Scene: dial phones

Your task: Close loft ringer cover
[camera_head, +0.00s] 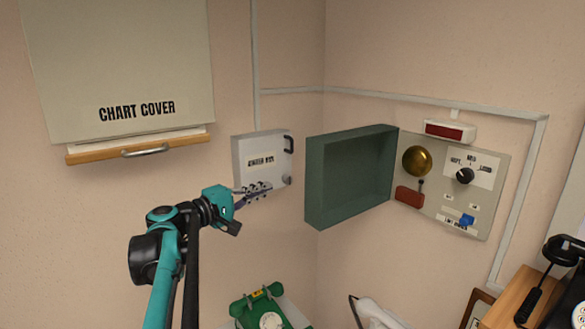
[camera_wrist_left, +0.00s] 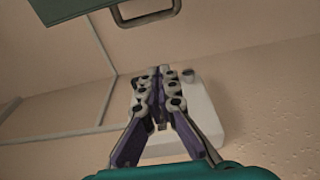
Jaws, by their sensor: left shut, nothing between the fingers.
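The loft ringer cover is a dark green, shallow box-like lid (camera_head: 345,180), standing swung open to the left of the ringer panel (camera_head: 433,212). Its hollow inside faces the head camera. A brass bell (camera_head: 417,161) and a red block show uncovered on the panel. In the left wrist view, a green lid with a metal handle (camera_wrist_left: 150,14) shows at the top and looks like this cover. My left gripper (camera_head: 262,189) is shut and empty, in front of the white wall box and left of the cover, apart from it. Its fingers (camera_wrist_left: 158,88) also show in the wrist view.
The white wall box (camera_head: 258,150) has a dark handle. A chart cover (camera_head: 120,65) hangs at the upper left above a wooden rail (camera_head: 135,146). A green dial phone (camera_head: 262,310) stands below. Wall conduit runs around the panel. A dark handset (camera_head: 540,275) is at the right.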

